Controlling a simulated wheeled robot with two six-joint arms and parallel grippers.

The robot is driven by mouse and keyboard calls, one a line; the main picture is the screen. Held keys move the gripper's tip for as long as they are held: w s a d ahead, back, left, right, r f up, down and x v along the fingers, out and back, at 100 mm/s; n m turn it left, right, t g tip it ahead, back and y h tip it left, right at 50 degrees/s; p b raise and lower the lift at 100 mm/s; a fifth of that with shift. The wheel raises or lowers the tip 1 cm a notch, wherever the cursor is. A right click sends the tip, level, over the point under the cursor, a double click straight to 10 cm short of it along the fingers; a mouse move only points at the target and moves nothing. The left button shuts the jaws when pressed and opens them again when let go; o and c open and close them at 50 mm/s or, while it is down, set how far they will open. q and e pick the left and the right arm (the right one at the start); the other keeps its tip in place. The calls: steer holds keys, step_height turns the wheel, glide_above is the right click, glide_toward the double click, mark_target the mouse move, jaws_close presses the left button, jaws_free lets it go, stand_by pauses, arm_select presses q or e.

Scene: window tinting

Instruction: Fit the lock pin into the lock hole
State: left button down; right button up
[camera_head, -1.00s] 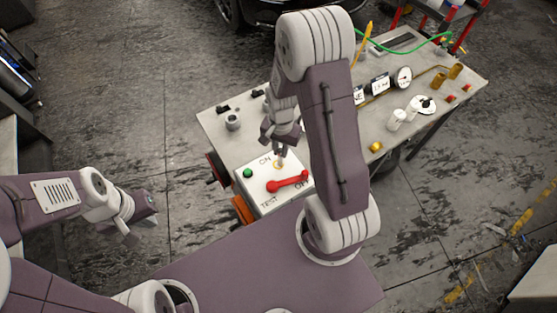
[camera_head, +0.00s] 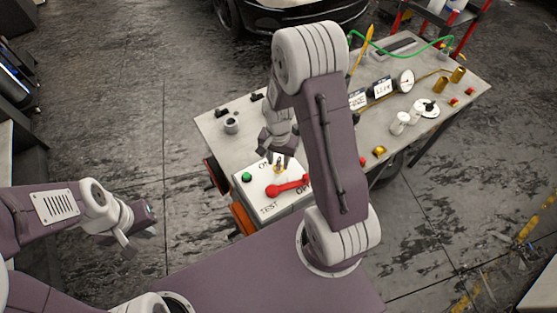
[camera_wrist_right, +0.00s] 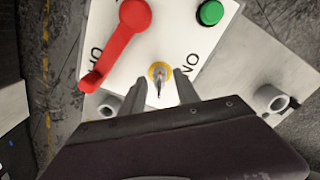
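A white switch box (camera_head: 252,194) with a red lever (camera_head: 289,187) and a green button (camera_head: 246,177) sits at the table's near left corner. A yellow ring (camera_wrist_right: 160,70) surrounds the lock hole beside the lever; its yellow also shows in the head view (camera_head: 279,169). The slim metallic lock pin (camera_wrist_right: 160,82) appears to stand in the ring; its depth is unclear. My right gripper (camera_wrist_right: 162,90) is open over it, one finger on each side, with visible gaps to the pin. My left gripper (camera_head: 139,236) is away to the left over the floor, its finger opening unclear.
The grey table (camera_head: 330,130) carries a grey cup-like fitting (camera_head: 231,124) behind the box. A gauge (camera_head: 406,79), white cylinders (camera_head: 400,122) and brass pieces (camera_head: 379,151) stand to the right. A black car (camera_head: 300,12) is behind the table.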

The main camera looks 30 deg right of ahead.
steer(key=shift+r, duration=0.65)
step_height(320, 180, up, 11)
steer(key=s+a+f+n+t, duration=0.1)
steer(key=s+a+f+n, duration=0.3)
steer(key=s+n, duration=0.45)
steer(key=shift+n, duration=0.45)
steer(key=f+b, duration=0.1)
steer(key=b, duration=0.1)
steer(key=f+b, duration=0.4)
steer(key=shift+a, duration=0.35)
steer(key=shift+r, duration=0.4)
stand_by(0.5)
